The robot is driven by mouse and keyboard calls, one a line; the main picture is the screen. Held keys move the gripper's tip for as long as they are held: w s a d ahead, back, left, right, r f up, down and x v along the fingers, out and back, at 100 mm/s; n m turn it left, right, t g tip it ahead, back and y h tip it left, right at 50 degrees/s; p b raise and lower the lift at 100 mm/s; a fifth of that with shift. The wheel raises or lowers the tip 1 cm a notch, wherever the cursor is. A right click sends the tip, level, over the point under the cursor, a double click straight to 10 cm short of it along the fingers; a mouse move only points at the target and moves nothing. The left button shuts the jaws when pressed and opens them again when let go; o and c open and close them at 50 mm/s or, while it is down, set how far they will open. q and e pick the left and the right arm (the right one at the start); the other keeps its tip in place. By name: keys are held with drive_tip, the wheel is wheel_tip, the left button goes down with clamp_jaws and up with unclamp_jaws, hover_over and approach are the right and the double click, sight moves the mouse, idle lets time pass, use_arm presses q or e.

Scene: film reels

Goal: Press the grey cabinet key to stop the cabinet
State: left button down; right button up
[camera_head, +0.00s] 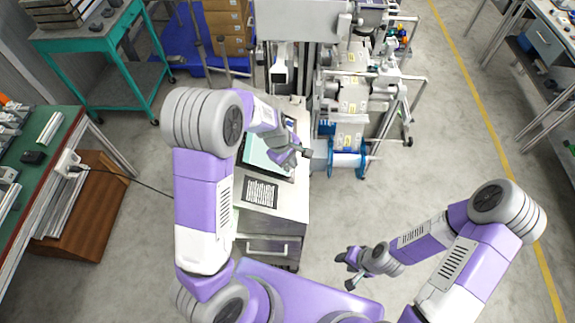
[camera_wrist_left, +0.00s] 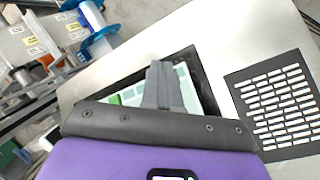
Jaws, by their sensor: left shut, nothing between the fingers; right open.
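The metal cabinet (camera_head: 290,200) stands in front of me, with a dark-framed touchscreen (camera_head: 262,158) and a black keypad panel (camera_head: 260,192) with white keys on its top. The keypad also shows in the left wrist view (camera_wrist_left: 275,102). The screen (camera_wrist_left: 130,97) there is pale with a green patch at its left. I cannot make out a single grey key; my gripper hides part of the screen. My left gripper (camera_head: 306,153) is shut and empty over the screen, its fingertips (camera_wrist_left: 158,66) pointing across it; contact cannot be told. My right gripper (camera_head: 346,271) is open and empty, low and right of the cabinet.
A machine with blue-flanged reels (camera_head: 347,162) stands just behind and right of the cabinet. A teal table (camera_head: 85,40) and a green-topped bench (camera_head: 45,160) are at the left.

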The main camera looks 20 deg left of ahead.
use_arm(q)
drive_tip(key=r+p, duration=0.1)
drive_tip(key=d+r+p, duration=0.1)
drive_tip(key=r+p, duration=0.1)
drive_tip(key=d+r+p, duration=0.1)
drive_tip(key=shift+w+d+r, duration=0.15)
drive_tip(key=shift+w+d, duration=0.05)
drive_tip(key=shift+w, duration=0.15)
idle(0.5)
idle(0.5)
